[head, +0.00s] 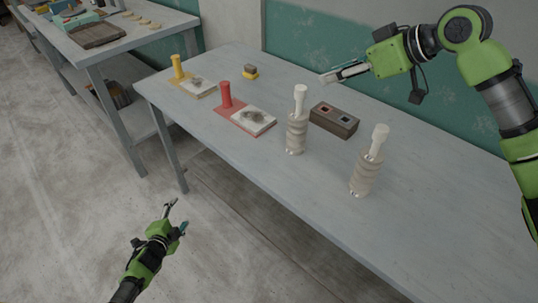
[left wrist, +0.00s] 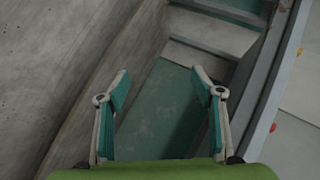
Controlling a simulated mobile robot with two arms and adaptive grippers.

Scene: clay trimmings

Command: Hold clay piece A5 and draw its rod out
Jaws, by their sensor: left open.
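Two beige ribbed clay pieces stand upright on the grey table (head: 420,235), each with a pale rod rising from its top. One clay piece (head: 296,136) is near the table's middle with its rod (head: 300,98). The other clay piece (head: 364,179) is nearer the front right with its rod (head: 379,138). I cannot read any label, so I cannot tell which is A5. My left gripper (head: 177,217) is open and empty, off the table's front-left side; its spread fingers show in the left wrist view (left wrist: 160,90). My right gripper (head: 328,77) is over the table's back, apart from both pieces.
A dark brown block with two recesses (head: 334,128) lies behind the clay pieces. A red post (head: 225,94) and a yellow post (head: 177,66) stand on bases with pale slabs at the left. A small yellow item (head: 250,75) is behind. The front-right tabletop is clear.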

